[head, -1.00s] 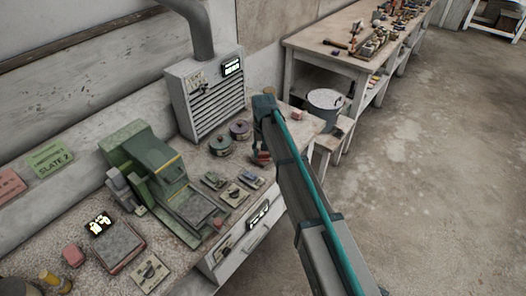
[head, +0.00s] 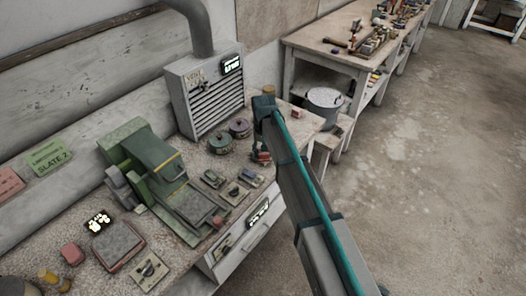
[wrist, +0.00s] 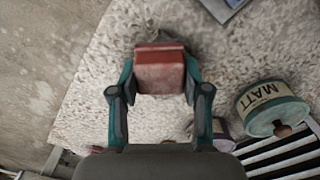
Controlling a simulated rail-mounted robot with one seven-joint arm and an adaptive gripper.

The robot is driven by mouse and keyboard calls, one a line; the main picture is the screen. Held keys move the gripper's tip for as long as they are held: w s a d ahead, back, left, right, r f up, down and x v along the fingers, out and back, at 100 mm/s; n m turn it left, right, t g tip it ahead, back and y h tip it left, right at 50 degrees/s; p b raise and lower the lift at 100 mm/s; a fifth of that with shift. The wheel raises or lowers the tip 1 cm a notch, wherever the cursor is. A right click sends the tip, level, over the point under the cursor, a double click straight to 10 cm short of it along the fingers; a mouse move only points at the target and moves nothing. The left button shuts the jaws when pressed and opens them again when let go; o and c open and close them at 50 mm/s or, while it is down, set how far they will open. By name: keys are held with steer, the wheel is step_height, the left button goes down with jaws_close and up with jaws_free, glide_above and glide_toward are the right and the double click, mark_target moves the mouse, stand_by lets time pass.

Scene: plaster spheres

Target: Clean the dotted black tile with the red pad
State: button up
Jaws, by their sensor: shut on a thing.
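My gripper (wrist: 158,80) is shut on the red pad (wrist: 160,70), a block-like piece held between its two fingertips above the speckled bench top. In the head view the gripper (head: 261,150) is at the bench's right part, with the pad (head: 262,157) low between the fingers. Whether the pad touches the bench is unclear. Three small plates lie left of the gripper: a green-edged one (head: 213,179), a cream one (head: 234,193) and a blue-edged one (head: 252,180). The blue-edged one shows partly in the wrist view (wrist: 224,8). I cannot make out which is the dotted black tile.
Two round pots (head: 219,145) (head: 240,128) stand behind the plates, before a grey vent box (head: 210,98). A green machine (head: 150,165) stands further left. A small reddish block (head: 296,113) lies near the bench's right end.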

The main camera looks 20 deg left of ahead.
steer(key=shift+w+d, duration=0.25)
steer(key=shift+d, duration=0.35)
steer(key=shift+s+a, duration=0.3)
steer(key=shift+a, duration=0.4)
steer(key=shift+s+a, duration=0.3)
steer(key=shift+a, duration=0.35)
steer(key=shift+w+d+p, duration=0.15)
steer(key=shift+w+d, duration=0.2)
steer(key=shift+d, duration=0.35)
steer(key=shift+w+d+p, duration=0.15)
steer(key=shift+w+d, duration=0.15)
steer(key=shift+d, duration=0.4)
steer(key=shift+s+a+f, duration=0.1)
steer(key=shift+s+a, duration=0.25)
steer(key=shift+a, duration=0.35)
steer(key=shift+s+a, duration=0.3)
steer(key=shift+a, duration=0.4)
